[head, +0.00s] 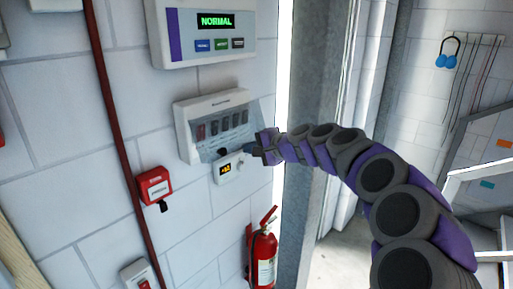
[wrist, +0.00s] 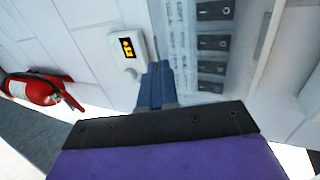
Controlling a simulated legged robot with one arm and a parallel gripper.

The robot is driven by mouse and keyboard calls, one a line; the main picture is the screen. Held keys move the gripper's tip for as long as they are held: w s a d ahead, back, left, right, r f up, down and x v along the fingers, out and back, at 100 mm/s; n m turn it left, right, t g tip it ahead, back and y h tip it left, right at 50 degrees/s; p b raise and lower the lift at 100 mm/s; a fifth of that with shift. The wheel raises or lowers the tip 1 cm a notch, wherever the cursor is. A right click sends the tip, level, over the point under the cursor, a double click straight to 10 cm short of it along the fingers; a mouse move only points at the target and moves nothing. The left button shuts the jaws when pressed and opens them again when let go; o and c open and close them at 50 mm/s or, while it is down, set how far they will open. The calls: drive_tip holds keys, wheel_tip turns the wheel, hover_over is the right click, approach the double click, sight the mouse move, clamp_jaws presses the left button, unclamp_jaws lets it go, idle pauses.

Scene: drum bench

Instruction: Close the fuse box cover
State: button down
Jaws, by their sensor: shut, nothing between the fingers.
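The fuse box (head: 184,136) is a white wall box with a row of dark switches, which also show in the wrist view (wrist: 212,42). Its translucent cover (head: 235,136) appears as a bluish see-through panel standing out from the box's lower front, tilted away rather than flat over the switches. My gripper (head: 250,150) is at the lower right of the box, beside the cover. In the wrist view its blue-grey fingers (wrist: 155,84) are together and empty, near the box's lower edge. Whether they touch the cover I cannot tell.
A small white thermostat with an orange display (head: 228,169) sits just below the box. A panel reading NORMAL (head: 215,45) is above. A red call point (head: 155,185), a red pipe (head: 113,120) and a fire extinguisher (head: 264,255) are nearby. A grey post (head: 305,100) stands right.

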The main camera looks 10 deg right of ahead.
drive_tip(key=shift+d, duration=0.15)
drive_tip(key=w+f+b, duration=0.1)
drive_tip(key=b, duration=0.2)
drive_tip(key=w+a+f+t+y+b, duration=0.1)
drive_tip(key=b, duration=0.2)
drive_tip(key=w+a+f+t+b, duration=0.1)
drive_tip(key=f+b, duration=0.1)
drive_tip(key=b, duration=0.2)
drive_tip(key=shift+w+a+f+y, duration=0.1)
drive_tip(key=shift+w+a+y, duration=0.1)
drive_tip(key=shift+y, duration=0.1)
drive_tip(key=shift+d, duration=0.1)
